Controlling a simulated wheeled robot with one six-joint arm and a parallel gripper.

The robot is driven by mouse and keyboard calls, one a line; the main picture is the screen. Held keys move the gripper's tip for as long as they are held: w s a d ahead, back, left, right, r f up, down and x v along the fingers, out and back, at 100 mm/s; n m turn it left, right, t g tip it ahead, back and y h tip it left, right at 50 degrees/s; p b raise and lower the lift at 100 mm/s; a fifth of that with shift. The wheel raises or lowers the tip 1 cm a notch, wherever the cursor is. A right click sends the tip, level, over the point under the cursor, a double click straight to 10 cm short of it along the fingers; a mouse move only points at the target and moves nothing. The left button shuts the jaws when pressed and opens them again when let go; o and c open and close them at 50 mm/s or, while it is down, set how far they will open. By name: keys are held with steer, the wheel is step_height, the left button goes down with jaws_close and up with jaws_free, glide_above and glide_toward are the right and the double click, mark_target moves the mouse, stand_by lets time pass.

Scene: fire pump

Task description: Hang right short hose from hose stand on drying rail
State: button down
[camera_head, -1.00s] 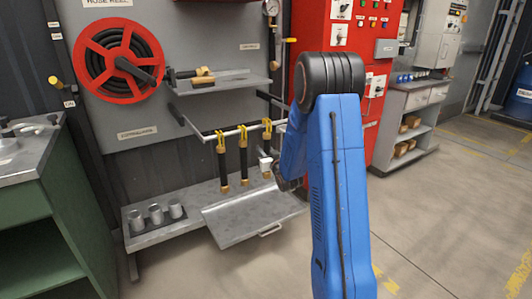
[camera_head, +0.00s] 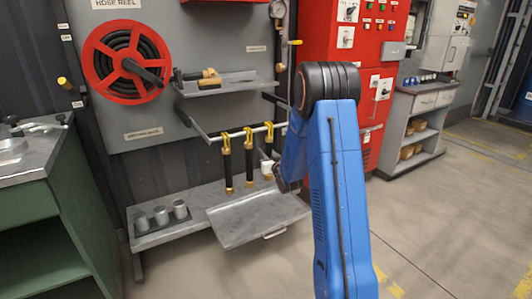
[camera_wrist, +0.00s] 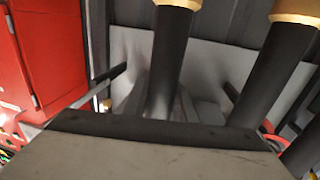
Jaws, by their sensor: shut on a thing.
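Three short black hoses hang by yellow loops from a horizontal bar (camera_head: 210,139) on the grey wall panel in the head view. The right short hose (camera_head: 268,150) is partly hidden by the pale tip of my gripper (camera_head: 267,168), which is at its lower part. In the wrist view my gripper (camera_wrist: 165,108) is shut around the black body of this hose (camera_wrist: 170,60), with its brass end at the top of the picture. The middle hose (camera_head: 249,165) and left hose (camera_head: 227,170) hang free beside it. My blue arm hides part of the bar's right end.
A tilted metal tray (camera_head: 245,222) sits below the hoses. Metal cups (camera_head: 160,215) stand on the low shelf at its left. A shelf with a brush (camera_head: 225,82) is above the bar. A red cabinet (camera_head: 325,35) stands close on the right; the floor in front is clear.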

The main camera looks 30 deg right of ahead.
steer(key=c, duration=1.4)
jaws_free()
steer(key=shift+s, duration=0.1)
steer(key=s+a, duration=0.2)
steer(key=s, duration=1.5)
steer(key=s+a+r+g, duration=0.3)
steer(key=a+r, duration=0.1)
steer(key=a, duration=0.1)
steer(key=s+a+r+g, duration=0.1)
steer(key=s+a+g, duration=0.2)
steer(key=s, duration=0.9)
steer(key=s+a+r+n+g+y, duration=0.1)
steer(key=s+a+r+g, duration=0.1)
steer(key=s+a, duration=0.5)
steer(key=s+a+r+g+y, duration=0.1)
steer(key=s+a+g, duration=0.4)
steer(key=s, duration=1.2)
steer(key=shift+a+r, duration=0.3)
steer(key=shift+r, duration=0.1)
